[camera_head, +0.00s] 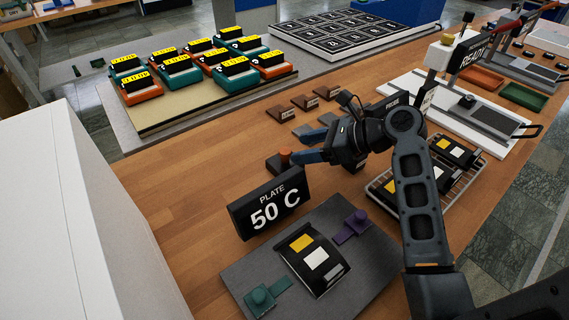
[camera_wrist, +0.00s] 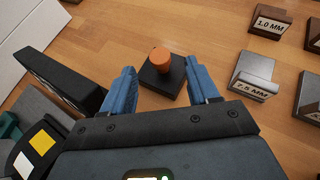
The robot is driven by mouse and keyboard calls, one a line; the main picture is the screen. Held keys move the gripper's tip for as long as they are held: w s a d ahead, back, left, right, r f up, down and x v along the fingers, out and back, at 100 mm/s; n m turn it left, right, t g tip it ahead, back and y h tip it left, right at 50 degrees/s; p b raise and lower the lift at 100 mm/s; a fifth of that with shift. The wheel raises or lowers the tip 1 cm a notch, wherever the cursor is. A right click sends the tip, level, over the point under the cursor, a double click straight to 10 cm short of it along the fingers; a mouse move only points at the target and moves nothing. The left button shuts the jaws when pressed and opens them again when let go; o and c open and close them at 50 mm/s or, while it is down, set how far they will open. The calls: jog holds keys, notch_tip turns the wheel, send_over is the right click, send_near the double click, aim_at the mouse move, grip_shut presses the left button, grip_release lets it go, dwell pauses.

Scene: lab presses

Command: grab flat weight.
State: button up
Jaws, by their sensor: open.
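The flat weight is a dark, low square block with an orange knob (camera_wrist: 161,60) on top. My gripper (camera_head: 301,148) is open, with two blue fingers reaching left, low over the bench. In the wrist view my gripper (camera_wrist: 160,82) has one finger on each side of the weight, with bare wood between fingers and block. The weight appears between and slightly beyond the fingertips; I cannot tell whether the fingers are level with it.
Labelled blocks, including a "7.5 MM" block (camera_wrist: 253,75), stand right of the weight. A wire rack (camera_head: 470,180) lies right.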

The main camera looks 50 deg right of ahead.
aim_at(284, 150)
jog(key=x, duration=0.6)
jog(key=shift+w, duration=0.1)
grip_shut()
dwell(0.4)
dwell(0.8)
jog(key=shift+r, duration=0.2)
